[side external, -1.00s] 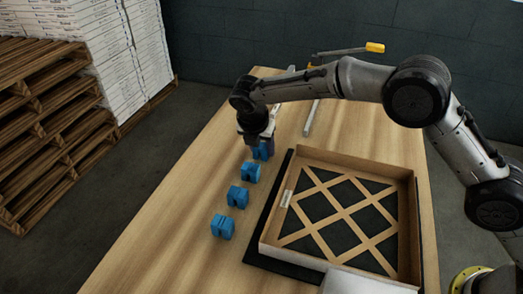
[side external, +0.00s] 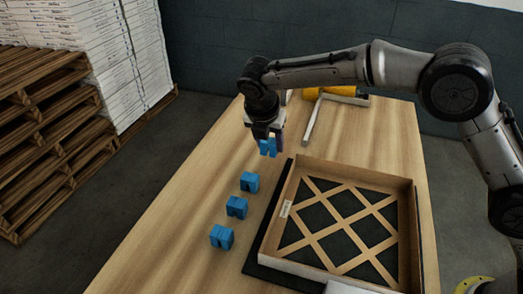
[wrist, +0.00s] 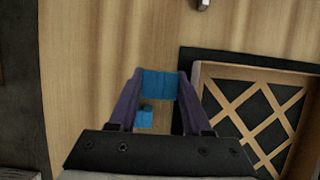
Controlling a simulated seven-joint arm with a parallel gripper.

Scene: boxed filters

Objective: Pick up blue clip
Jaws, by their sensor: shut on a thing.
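My gripper (side external: 268,146) is shut on a blue clip (side external: 268,149) and holds it above the wooden table. In the wrist view, this blue clip (wrist: 158,85) spans between the two purple fingertips. Three other blue clips stand in a row on the table: one nearest the gripper (side external: 250,182), a middle one (side external: 237,207) and a near one (side external: 221,237). Part of another blue clip (wrist: 144,118) shows between the fingers in the wrist view, below the held one.
An open cardboard box (side external: 408,235) with a lattice-faced filter lies on a black mat right of the clips. A tool with yellow parts (side external: 316,93) and a metal bar (side external: 311,122) lie at the table's back. Pallets (side external: 40,150) stand left, off the table.

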